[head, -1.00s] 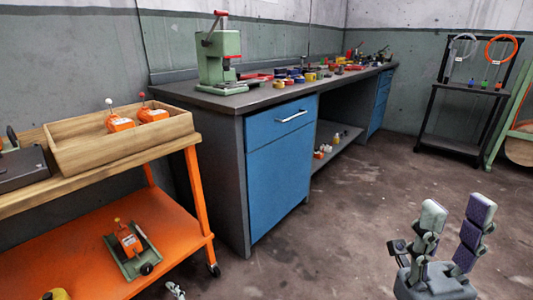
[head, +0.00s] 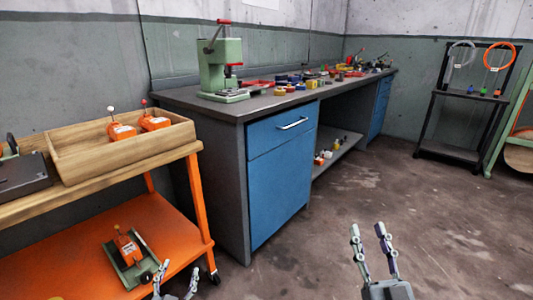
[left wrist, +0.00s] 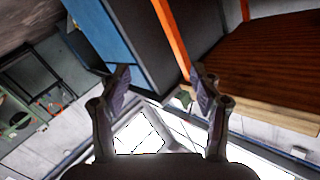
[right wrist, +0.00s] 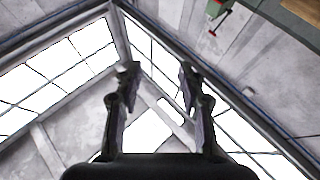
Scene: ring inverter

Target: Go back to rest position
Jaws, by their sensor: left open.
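My left gripper (head: 176,281) shows at the bottom edge of the head view, in front of the orange cart. Its fingers are apart and empty, as the left wrist view (left wrist: 162,75) also shows. My right gripper (head: 368,231) points upward over the bare floor at the lower right of the head view. Its two fingers stand apart with nothing between them, and the right wrist view (right wrist: 157,70) shows the same gap. Neither gripper touches anything that I can see.
An orange cart (head: 204,214) with a wooden tray (head: 120,151) stands at left. A workbench with blue drawers (head: 280,180) holds a green press (head: 220,68) and small parts. A black stand (head: 432,110) with a grey ring and an orange ring (head: 500,44) is far right. The middle floor is clear.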

